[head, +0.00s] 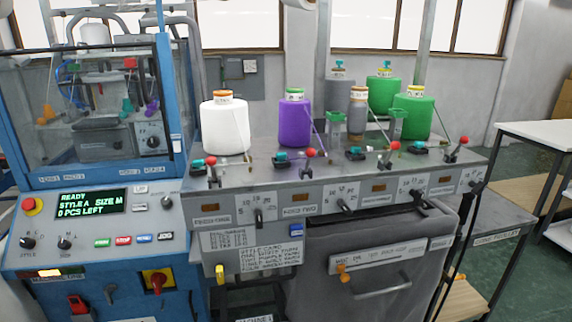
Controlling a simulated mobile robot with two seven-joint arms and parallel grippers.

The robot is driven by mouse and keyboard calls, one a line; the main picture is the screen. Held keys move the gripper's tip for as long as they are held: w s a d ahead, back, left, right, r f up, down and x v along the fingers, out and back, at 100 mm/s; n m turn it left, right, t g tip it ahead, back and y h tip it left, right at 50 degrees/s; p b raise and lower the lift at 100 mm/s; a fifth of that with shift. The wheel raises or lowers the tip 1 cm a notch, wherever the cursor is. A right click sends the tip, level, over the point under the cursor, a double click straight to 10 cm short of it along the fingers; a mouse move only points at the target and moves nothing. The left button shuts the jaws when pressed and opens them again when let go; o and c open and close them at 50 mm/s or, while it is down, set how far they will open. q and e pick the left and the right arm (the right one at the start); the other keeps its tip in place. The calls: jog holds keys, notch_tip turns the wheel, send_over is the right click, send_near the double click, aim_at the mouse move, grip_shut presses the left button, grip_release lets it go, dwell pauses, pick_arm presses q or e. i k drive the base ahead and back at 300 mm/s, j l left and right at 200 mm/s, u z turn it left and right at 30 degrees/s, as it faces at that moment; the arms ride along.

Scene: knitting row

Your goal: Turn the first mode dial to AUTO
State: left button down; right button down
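The blue machine's sloped control panel (100,222) is at the left in the head view. Two small black dials sit on its lower left, a left dial (28,243) and one to its right (64,243). Another black knob (167,201) is at the panel's upper right. The lettering around them is too small to read, so I cannot tell which is the mode dial or where it points. The display (92,202) reads READY, STYLE A, SIZE M, 0 PCS LEFT. Neither of my grippers is in view.
A red stop button (33,206) and several coloured push buttons are on the panel. A red rotary switch (156,282) is below. Yarn cones, white (225,128) and purple (295,124), stand on the grey shelf with red-knobbed levers. A white table (540,134) is far right.

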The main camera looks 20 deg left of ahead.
aim_at(166, 201)
jog(key=u, duration=1.45)
